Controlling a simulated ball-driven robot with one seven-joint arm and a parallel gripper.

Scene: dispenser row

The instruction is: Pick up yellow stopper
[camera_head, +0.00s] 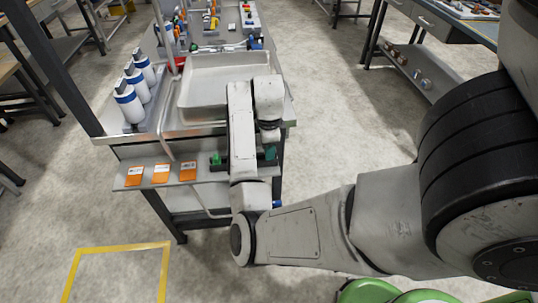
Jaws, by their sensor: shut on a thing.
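My gripper (269,138) is at the end of my arm, at the near right edge of the dispenser bench. It points down beside the pale tray. Its fingers are small and partly hidden by my own wrist. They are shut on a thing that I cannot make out. I see no yellow stopper that I can name for sure. A teal-green piece (270,152) shows just below my gripper; I cannot tell if they touch. A small green piece (216,159) shows left of my forearm, on the front shelf.
A large pale tray (187,97) lies on the bench behind my wrist. Several white-and-blue bottles (130,104) stand along its left. Orange cards (161,173) lie on the front shelf (126,177). Small coloured items crowd the far end.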

